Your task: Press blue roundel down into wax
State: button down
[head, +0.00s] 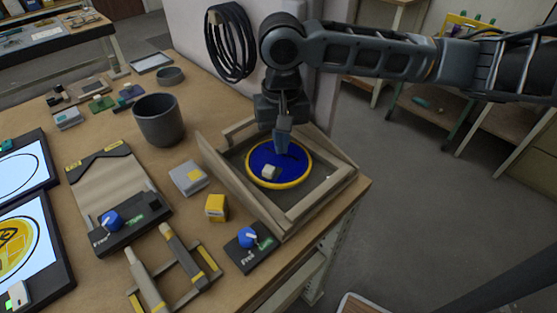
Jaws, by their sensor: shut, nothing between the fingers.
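The blue roundel (262,157) is a round blue disc with a yellow rim, lying inside a wooden frame (226,178) at the right of the table. A small pale block sits on its lower left part. Grey material, perhaps the wax, shows (312,180) around the disc inside the frame. My gripper (282,148) points down over the upper right part of the roundel, with its fingers shut and empty. Its tips look at or very near the disc's surface; I cannot tell whether they touch. The gripper hides a small part of the disc.
A dark pot (158,120) stands left of the frame. A yellow block (216,208), a grey box (189,177) and a panel with a blue knob (250,248) lie close by. The table (120,205) ends just right of the frame.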

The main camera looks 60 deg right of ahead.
jog(key=shift+f+b, duration=0.45)
jog(key=shift+f, duration=0.4)
dwell(1.5)
jog(key=shift+r+p, duration=3.45)
jog(key=shift+r, duration=0.1)
